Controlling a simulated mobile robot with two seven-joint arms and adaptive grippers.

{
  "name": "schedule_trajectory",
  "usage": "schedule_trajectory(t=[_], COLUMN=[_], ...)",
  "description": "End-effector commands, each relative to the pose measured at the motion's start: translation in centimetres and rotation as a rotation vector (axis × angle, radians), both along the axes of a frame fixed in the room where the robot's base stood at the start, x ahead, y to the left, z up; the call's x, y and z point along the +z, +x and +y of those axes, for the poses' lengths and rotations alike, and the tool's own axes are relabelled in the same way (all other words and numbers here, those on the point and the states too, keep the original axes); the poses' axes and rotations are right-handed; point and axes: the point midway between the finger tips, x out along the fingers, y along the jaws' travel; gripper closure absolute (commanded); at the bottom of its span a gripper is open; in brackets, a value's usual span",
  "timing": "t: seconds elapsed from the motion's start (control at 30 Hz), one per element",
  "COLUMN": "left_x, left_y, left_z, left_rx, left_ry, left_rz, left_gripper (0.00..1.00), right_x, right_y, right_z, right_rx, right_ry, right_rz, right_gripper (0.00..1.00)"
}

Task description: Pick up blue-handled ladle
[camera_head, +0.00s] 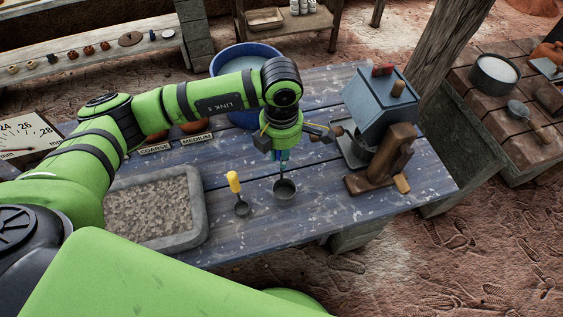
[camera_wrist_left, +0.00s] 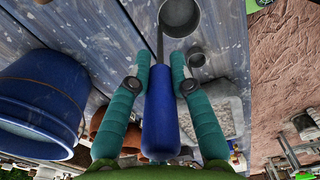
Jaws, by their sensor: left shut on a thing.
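The blue-handled ladle (camera_head: 285,189) is upright over the plank table in the head view, its dark round cup below my left gripper (camera_head: 281,156). In the left wrist view its blue handle (camera_wrist_left: 160,112) stands between the two teal fingers of my left gripper (camera_wrist_left: 160,75), which is shut on it. A thin dark shaft runs from the handle to the cup. In the head view the handle is mostly hidden by the gripper. I cannot tell whether the cup touches the table. My right gripper is not in view.
A yellow-handled ladle (camera_head: 234,182) stands just left of the blue one. A stone trough of gravel (camera_head: 198,205) is further left. A grey mill with a wooden base (camera_head: 379,108) stands to the right. A blue tub (camera_head: 228,68) is behind. The front table strip is clear.

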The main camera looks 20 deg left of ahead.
Motion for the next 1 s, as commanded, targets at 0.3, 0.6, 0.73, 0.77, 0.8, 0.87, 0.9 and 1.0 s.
schedule_trajectory(t=[0.3, 0.6, 0.73, 0.77, 0.8, 0.87, 0.9, 1.0], left_x=[4.3, 7.4, 7.9, 8.0, 8.1, 8.2, 8.2, 8.2], left_y=[-1.4, -2.7, -2.9, -3.0, -3.0, -3.0, -3.0, -3.0], left_z=[-5.9, -10.4, -11.1, -11.1, -11.2, -11.3, -11.3, -11.3], left_rx=[-0.008, -0.002, 0.001, 0.001, 0.000, 0.000, 0.001, 0.001], left_ry=[-0.004, -0.001, 0.000, 0.000, 0.000, 0.001, 0.001, 0.000], left_rz=[-0.008, -0.003, -0.002, -0.002, -0.002, -0.002, -0.001, -0.001], left_gripper=[1.00, 1.00, 1.00, 1.00, 1.00, 1.00, 1.00, 1.00], right_x=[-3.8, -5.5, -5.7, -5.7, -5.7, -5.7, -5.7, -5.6], right_y=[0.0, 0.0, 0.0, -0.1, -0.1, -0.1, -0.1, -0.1], right_z=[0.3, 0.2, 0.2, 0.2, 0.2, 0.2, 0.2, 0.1], right_rx=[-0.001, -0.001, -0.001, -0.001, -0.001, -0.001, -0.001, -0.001], right_ry=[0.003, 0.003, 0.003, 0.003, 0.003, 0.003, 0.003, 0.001], right_rz=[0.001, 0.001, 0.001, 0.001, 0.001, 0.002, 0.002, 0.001], right_gripper=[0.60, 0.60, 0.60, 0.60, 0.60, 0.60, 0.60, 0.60])
